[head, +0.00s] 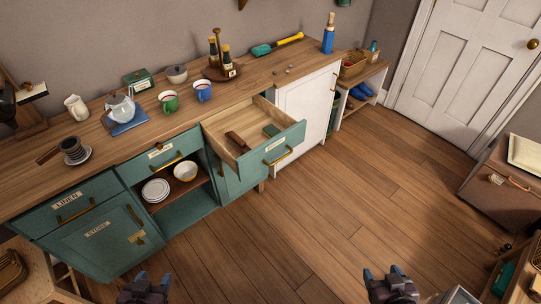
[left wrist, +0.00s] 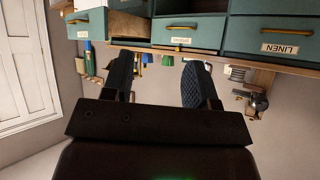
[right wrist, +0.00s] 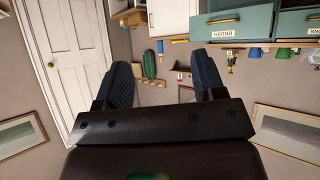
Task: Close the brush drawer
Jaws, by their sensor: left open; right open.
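The brush drawer (head: 278,150) is pulled well out of the teal cabinet, left of the white cupboard. It has a teal front, a brass handle (head: 279,157) and a small label. Inside lie a brown brush-like item (head: 237,142) and a green item (head: 271,130). Its front also shows in the right wrist view (right wrist: 250,24) and the left wrist view (left wrist: 92,22). My left gripper (head: 145,280) is open and empty at the bottom of the head view. My right gripper (head: 391,278) is open and empty, lower right of the drawer. Both are apart from it.
The wooden counter (head: 100,146) holds mugs, a teapot and bottles. The linen drawer (head: 70,198) appears shut. An open cubby holds plates (head: 155,190) and a bowl (head: 185,171). A brown case (head: 500,182) stands at the right. The floor (head: 330,220) before the drawer is clear.

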